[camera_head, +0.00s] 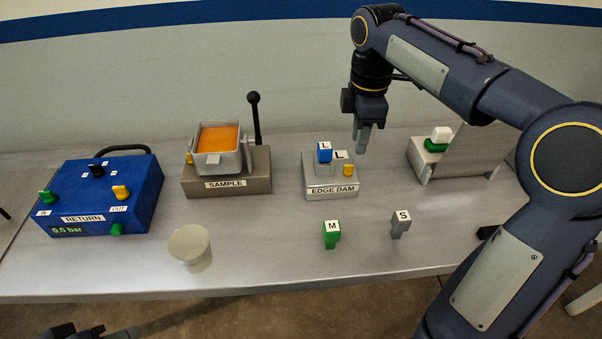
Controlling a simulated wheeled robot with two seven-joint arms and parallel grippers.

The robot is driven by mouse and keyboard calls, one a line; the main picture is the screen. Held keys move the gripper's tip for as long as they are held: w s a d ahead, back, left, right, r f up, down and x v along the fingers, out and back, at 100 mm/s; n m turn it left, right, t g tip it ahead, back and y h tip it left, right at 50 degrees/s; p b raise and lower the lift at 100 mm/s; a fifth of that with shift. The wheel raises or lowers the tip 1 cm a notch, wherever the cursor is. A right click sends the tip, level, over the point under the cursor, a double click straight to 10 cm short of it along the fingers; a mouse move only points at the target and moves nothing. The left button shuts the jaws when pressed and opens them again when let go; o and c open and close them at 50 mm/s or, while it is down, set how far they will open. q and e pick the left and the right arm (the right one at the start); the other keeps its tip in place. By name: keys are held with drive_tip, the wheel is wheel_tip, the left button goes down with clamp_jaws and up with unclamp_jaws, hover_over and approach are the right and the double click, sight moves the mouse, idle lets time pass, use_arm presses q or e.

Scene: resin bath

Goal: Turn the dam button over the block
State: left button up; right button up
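The edge dam station (331,190) is a grey block labelled EDGE DAM, right of centre on the table. A blue block marked L (324,153) stands on it, beside a grey block marked L (340,163). A small yellow button (348,171) sits at the station's right side, by the grey block; how it is turned is too small to tell. My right gripper (362,142) hangs above and behind the station's right side, apart from the button. Its fingers look together, with nothing between them. My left gripper (105,333) is partly cut off at the bottom left edge.
A green block marked M (331,235) and a grey block marked S (401,224) stand in front. The sample station (228,187) has an upright black lever (256,118). The blue return box (140,203) and a pale cup (190,246) stand left; a grey stand (468,155) is right.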

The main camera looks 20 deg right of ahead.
sight(349, 165)
drive_tip(key=shift+w+a+f+n, duration=0.3)
drive_tip(key=shift+w+a+n, duration=0.1)
drive_tip(key=shift+w, duration=0.2)
drive_tip(key=shift+w+f, duration=0.1)
drive_tip(key=shift+f, duration=0.15)
wheel_tip(349, 165, down, 7)
drive_tip(key=shift+f+b, duration=0.1)
drive_tip(key=shift+b, duration=0.7)
use_arm(q)
drive_tip(key=shift+s+a+f, duration=0.1)
drive_tip(key=shift+a+f, duration=0.15)
drive_tip(key=shift+f, duration=0.7)
use_arm(e)
clamp_jaws()
